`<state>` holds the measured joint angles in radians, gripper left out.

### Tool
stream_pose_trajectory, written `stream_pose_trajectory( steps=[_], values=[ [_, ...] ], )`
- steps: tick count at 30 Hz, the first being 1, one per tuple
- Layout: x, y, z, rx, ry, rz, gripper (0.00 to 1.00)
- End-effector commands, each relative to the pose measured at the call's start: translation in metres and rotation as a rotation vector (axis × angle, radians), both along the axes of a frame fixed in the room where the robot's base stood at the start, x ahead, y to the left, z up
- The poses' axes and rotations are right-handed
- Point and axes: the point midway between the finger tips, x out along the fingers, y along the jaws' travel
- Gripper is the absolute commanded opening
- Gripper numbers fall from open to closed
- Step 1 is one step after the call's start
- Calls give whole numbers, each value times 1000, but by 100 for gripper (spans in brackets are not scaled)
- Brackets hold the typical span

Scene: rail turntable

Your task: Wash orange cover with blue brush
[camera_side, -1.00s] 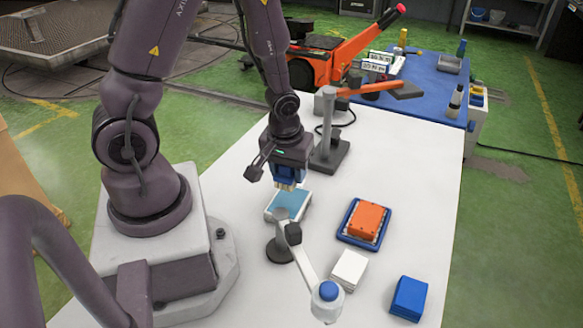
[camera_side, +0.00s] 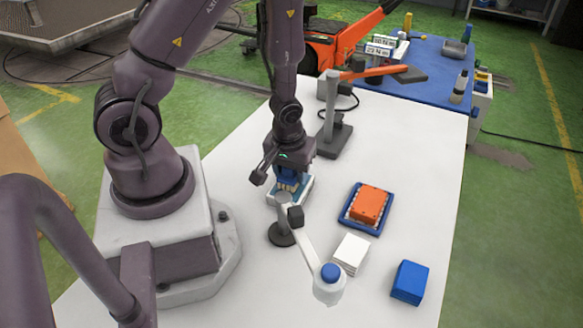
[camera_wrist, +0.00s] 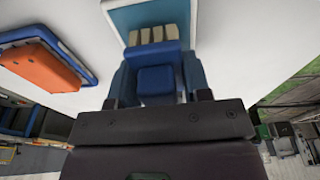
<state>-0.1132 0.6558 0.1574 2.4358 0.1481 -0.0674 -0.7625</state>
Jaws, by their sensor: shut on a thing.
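My gripper (camera_side: 290,174) is shut on the blue brush (camera_wrist: 157,80), whose row of cream bristles (camera_wrist: 153,35) shows in the wrist view. The brush is low at the shallow white tray (camera_side: 303,196) with a light blue inside, which also shows in the wrist view (camera_wrist: 117,22). The bristles are over or in the tray; I cannot tell if they touch its bottom. The orange cover (camera_side: 369,205) lies in a blue tray (camera_side: 347,219) to the right, apart from the brush. It is at the left in the wrist view (camera_wrist: 38,68).
A grey stand with a blue-capped arm (camera_side: 331,275) stands in front of the brush. A white stack (camera_side: 351,252) and a blue stack (camera_side: 409,281) lie at the front right. A grey post with an orange arm (camera_side: 332,125) stands behind.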

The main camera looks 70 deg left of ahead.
Motion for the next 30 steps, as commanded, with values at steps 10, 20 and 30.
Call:
stream_pose_trajectory(
  steps=[10,20,30],
  values=[
    [0,0,0,0,0,0,25],
    [0,0,-4,0,0,0,25],
    [0,0,-8,-1,1,0,25]
  ],
)
